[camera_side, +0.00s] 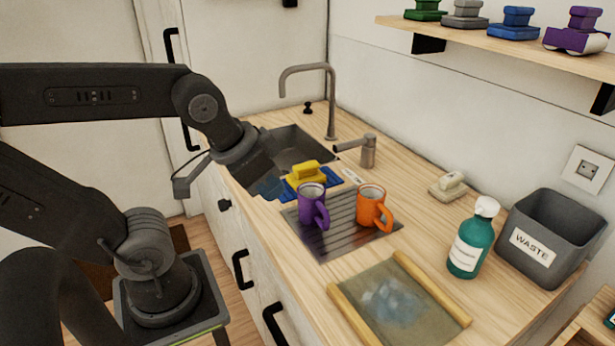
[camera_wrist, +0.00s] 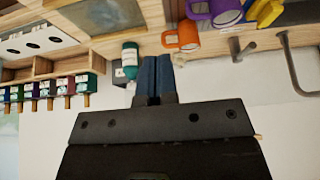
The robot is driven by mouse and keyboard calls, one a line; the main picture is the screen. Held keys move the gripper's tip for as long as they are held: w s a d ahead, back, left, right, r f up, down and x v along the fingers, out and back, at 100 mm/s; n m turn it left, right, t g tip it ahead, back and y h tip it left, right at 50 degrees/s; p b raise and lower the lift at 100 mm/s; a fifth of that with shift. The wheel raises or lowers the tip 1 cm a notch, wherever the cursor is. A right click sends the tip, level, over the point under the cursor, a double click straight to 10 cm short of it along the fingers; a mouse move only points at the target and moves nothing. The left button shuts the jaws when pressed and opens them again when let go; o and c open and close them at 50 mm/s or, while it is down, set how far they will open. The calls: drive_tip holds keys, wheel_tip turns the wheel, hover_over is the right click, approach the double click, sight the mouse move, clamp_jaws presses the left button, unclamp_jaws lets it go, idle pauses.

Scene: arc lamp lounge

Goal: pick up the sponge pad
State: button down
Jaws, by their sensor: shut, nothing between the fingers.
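A yellow block with a raised grip (camera_side: 306,172), which looks like the sponge pad, lies on a flat blue piece (camera_side: 338,178) between the sink and the mugs. Its yellow also shows at the top right of the wrist view (camera_wrist: 268,11). My gripper (camera_side: 270,188) is left of the yellow block in the side view, apart from it as far as I can see. In the wrist view its two blue fingers (camera_wrist: 156,60) are pressed together with nothing between them.
A purple mug (camera_side: 310,203) and an orange mug (camera_side: 372,208) stand close by on the ribbed drainer (camera_side: 338,240). Behind are the sink (camera_side: 290,146), tap (camera_side: 330,100) and dispenser (camera_side: 368,152). A pale handled block (camera_side: 449,187), teal bottle (camera_side: 468,245) and waste bin (camera_side: 548,215) stand right.

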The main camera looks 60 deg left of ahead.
drive_tip(key=c, duration=1.8)
unclamp_jaws()
drive_tip(key=o, duration=1.8)
